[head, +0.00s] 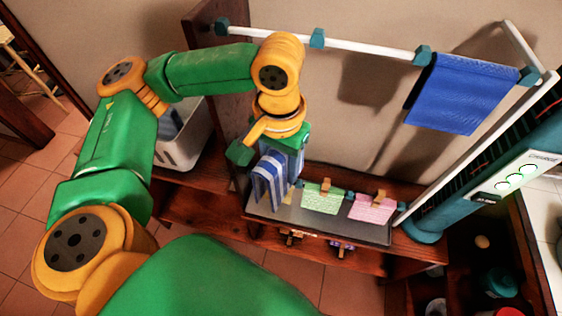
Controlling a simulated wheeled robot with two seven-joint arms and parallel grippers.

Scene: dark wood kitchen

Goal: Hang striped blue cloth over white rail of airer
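The striped blue cloth (268,186), blue and white, is at the left end of the low tray, directly below my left gripper (276,152). It hangs in a folded shape, with more striped fabric behind it. My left gripper points down at its top; the fingertips are partly hidden, so I cannot tell whether they are closed on it. The white rail (370,48) of the airer runs across the top, with teal clamps on it. A plain blue cloth (463,93) hangs over its right end. My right gripper is not in view.
A green cloth (322,199) and a pink cloth (372,210) with wooden pegs are at the grey tray (290,218). A white basket (186,150) stands behind my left arm. A teal appliance (490,185) is at right. The rail's middle is bare.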

